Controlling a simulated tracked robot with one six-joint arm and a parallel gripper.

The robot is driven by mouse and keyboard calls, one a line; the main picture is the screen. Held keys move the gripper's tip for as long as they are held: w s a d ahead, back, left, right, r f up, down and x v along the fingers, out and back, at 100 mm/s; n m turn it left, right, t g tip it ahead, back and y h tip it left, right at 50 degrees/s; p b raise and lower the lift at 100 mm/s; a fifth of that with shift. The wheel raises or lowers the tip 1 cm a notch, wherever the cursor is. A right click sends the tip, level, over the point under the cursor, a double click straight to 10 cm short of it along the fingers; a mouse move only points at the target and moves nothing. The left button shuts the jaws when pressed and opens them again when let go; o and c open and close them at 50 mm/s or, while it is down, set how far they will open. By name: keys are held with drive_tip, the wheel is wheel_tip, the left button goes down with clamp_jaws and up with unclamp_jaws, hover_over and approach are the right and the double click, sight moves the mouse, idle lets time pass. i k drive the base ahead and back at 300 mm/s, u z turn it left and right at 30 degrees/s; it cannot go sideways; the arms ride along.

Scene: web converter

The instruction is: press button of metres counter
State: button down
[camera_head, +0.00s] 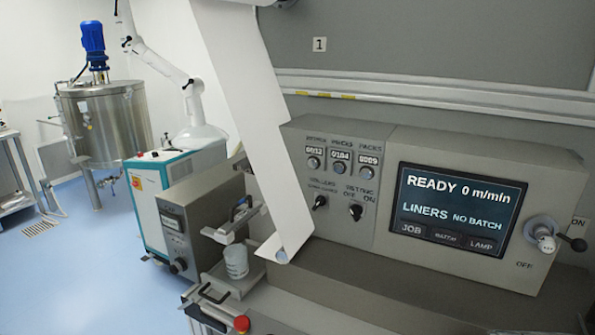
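Three small counters sit in a row on the grey control panel (330,225). The left counter (314,150) reads about 0012, the middle counter (340,156) about 0104 and the right counter (370,160) about 0009. Each has a round button below it: left (313,163), middle (339,168) and right (369,173). The right label reads PACKS. The other two labels are too blurred to read surely, so I cannot tell which one says metres. My gripper is not in view.
A white web (250,110) hangs just left of the counters. Two black selector knobs (320,202) (355,212) sit below them. A screen (455,210) shows READY 0 m/min, with a lever (548,240) to its right. A white cup (236,262) stands lower left.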

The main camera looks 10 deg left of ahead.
sight(314, 162)
drive_tip(key=u, duration=0.5)
drive_tip(key=k, duration=1.2)
drive_tip(key=u, duration=0.8)
drive_tip(key=i, duration=1.95)
drive_tip(key=z, duration=0.2)
